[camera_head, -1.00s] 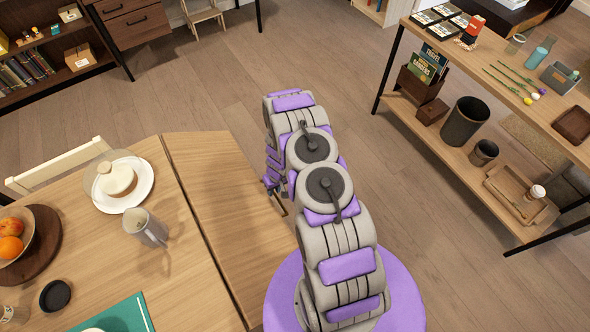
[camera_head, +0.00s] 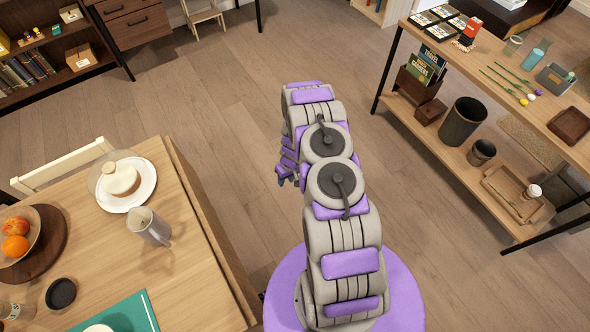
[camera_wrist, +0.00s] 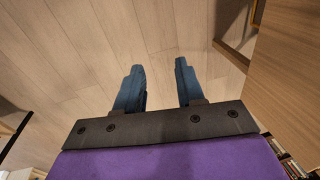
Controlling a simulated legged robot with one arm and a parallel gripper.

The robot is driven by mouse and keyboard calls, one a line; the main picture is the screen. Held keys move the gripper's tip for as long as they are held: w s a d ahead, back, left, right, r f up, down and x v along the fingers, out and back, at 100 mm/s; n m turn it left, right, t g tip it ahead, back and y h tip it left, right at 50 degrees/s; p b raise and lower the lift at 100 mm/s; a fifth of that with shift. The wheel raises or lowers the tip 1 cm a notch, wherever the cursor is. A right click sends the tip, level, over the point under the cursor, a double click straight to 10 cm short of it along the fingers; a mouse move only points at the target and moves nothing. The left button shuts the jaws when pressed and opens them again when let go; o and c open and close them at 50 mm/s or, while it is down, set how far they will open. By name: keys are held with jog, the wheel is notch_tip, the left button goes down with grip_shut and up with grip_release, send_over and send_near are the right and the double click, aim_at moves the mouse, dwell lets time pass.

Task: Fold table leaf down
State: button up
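The wooden table (camera_head: 190,285) fills the lower left of the head view. Its leaf (camera_head: 205,215) shows as a narrow, steeply foreshortened strip along the table's right edge, hanging down. My gripper (camera_head: 287,178) is to the right of the leaf, apart from it, partly hidden by my arm in the head view. In the wrist view my gripper (camera_wrist: 159,66) has its two blue fingers spread, with only floor between them. A wooden panel (camera_wrist: 290,80) stands at the right of the wrist view, clear of the fingers; I cannot tell whether it is the leaf.
On the table are a covered cake (camera_head: 122,182), a pitcher (camera_head: 150,227), a fruit bowl (camera_head: 20,238) and a teal mat (camera_head: 125,312). A chair (camera_head: 65,165) is at its far side. A shelf table (camera_head: 450,160) stands right. Floor (camera_head: 235,130) between is clear.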

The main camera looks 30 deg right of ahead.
jog(key=d+r, duration=0.1)
jog(key=d, duration=0.1)
jog(key=d+r+p, duration=0.1)
jog(key=d+r, duration=0.1)
jog(key=shift+d, duration=0.1)
dwell(0.5)
jog(key=shift+f, duration=0.1)
dwell(0.6)
jog(key=a+r, duration=0.5)
jog(key=r, duration=0.7)
jog(key=a+r, duration=0.4)
jog(key=r, duration=0.8)
jog(key=s+a+r+n+g, duration=0.1)
jog(key=s+a+r, duration=0.25)
jog(key=r, duration=0.35)
jog(key=s+a+r, duration=0.3)
jog(key=s+r, duration=0.2)
jog(key=r, duration=0.3)
jog(key=s+a+r, duration=0.1)
jog(key=s+r, duration=0.3)
jog(key=s, duration=0.4)
jog(key=s+a+r+g+h, duration=0.1)
jog(key=s+r, duration=0.2)
jog(key=s, duration=0.5)
jog(key=s+a+r+h, duration=0.1)
jog(key=s+r, duration=0.3)
jog(key=s, duration=0.4)
jog(key=shift+s+a+r+m, duration=0.15)
jog(key=shift+s+r+m, duration=0.15)
jog(key=shift+s+r, duration=0.05)
